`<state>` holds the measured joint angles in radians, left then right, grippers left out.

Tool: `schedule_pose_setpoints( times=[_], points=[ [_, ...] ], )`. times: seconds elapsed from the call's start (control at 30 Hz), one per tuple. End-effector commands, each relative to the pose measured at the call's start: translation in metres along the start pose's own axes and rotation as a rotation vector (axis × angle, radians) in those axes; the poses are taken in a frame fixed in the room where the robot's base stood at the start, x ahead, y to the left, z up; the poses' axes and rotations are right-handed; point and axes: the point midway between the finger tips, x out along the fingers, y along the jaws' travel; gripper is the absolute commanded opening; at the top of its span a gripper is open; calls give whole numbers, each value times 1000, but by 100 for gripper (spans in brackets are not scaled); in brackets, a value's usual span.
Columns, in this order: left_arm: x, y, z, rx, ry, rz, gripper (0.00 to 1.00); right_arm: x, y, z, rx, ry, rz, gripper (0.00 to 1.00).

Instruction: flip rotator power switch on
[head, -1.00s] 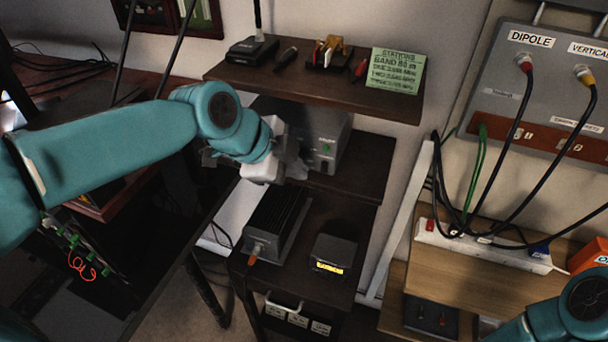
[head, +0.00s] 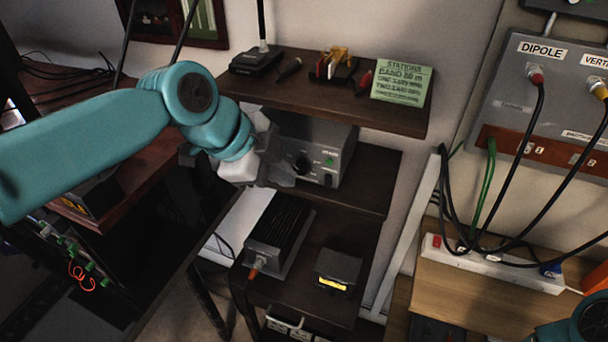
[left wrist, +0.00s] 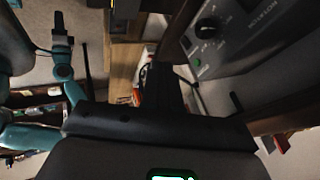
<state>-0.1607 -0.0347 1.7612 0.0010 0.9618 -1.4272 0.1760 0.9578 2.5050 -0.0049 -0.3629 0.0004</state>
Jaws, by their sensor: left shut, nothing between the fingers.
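The grey rotator control box (head: 322,150) stands on the middle shelf, under the top shelf. Its front carries a black knob (head: 302,164) and a green round part (head: 329,162). In the left wrist view the box (left wrist: 258,40) fills the upper right, with the knob (left wrist: 207,27) and green part (left wrist: 196,61) clear. I cannot make out the power switch for certain. My left gripper (head: 285,166) is shut and empty, just in front of the box's left side, hiding part of it; contact cannot be told. My right gripper (left wrist: 59,25) appears small in the left wrist view, jaws unclear.
The top shelf (head: 400,117) with a green note (head: 402,82) overhangs the box. A black finned unit (head: 280,236) and a small dark box (head: 338,270) sit on the shelf below. A power strip (head: 490,262) and cables are at right.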

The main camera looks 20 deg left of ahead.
Motion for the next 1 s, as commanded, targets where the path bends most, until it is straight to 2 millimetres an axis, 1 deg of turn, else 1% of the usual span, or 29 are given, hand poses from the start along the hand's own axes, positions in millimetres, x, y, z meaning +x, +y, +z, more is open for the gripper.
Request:
schedule_pose_setpoints(
  times=[0.17, 0.27, 0.37, 0.6, 0.7, 0.8, 1.0],
  points=[
    [2, 0, 0, 0, 0, 0, 0, -1, 0, 0, 0, 1, 0, 43],
    [12, 0, 0, 0, 0, 2, 0, 0, 0, 0, 0, 1, 0, 43],
    [30, 0, 0, 0, 0, 4, 0, 0, 0, 0, 0, 1, 0, 43],
    [82, 0, 0, 0, -1, 5, 0, -2, -1, 0, 0, 1, 0, 43],
    [102, 0, 0, 0, 0, 4, 0, -3, -1, 0, 0, 1, 0, 43],
    [108, -17, 0, -2, 0, -1, 0, -10, -4, 0, 0, 1, 0, 43],
    [119, -32, 1, -1, 1, -2, 0, -14, -5, 0, 0, 1, 0, 43]
  ],
)
